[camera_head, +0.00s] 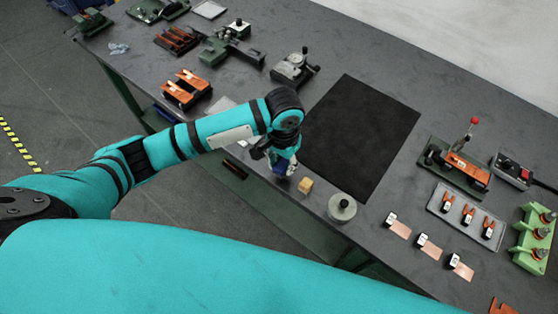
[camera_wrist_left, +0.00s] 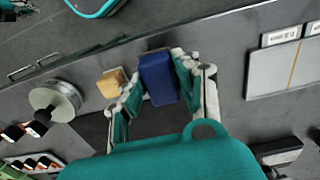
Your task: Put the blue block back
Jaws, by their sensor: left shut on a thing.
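The blue block (camera_wrist_left: 158,77) sits between the fingers of my left gripper (camera_wrist_left: 153,84) in the left wrist view. The gripper is shut on it. In the head view my left gripper (camera_head: 285,168) is at the table's front edge, left of the black mat, and mostly hides the blue block (camera_head: 279,167). A small tan wooden block (camera_head: 305,186) lies on the table just right of the gripper. It also shows beside the fingers in the left wrist view (camera_wrist_left: 112,82). Whether the blue block touches the table is unclear. My right gripper is not in view.
A round metal weight (camera_head: 341,207) stands near the front edge, right of the tan block. The black mat (camera_head: 362,135) is bare. Copper pieces with black clips (camera_head: 429,247), a grey tray (camera_head: 440,197) and a green fixture (camera_head: 532,240) are on the right. Orange-and-black racks (camera_head: 187,88) stand at left.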

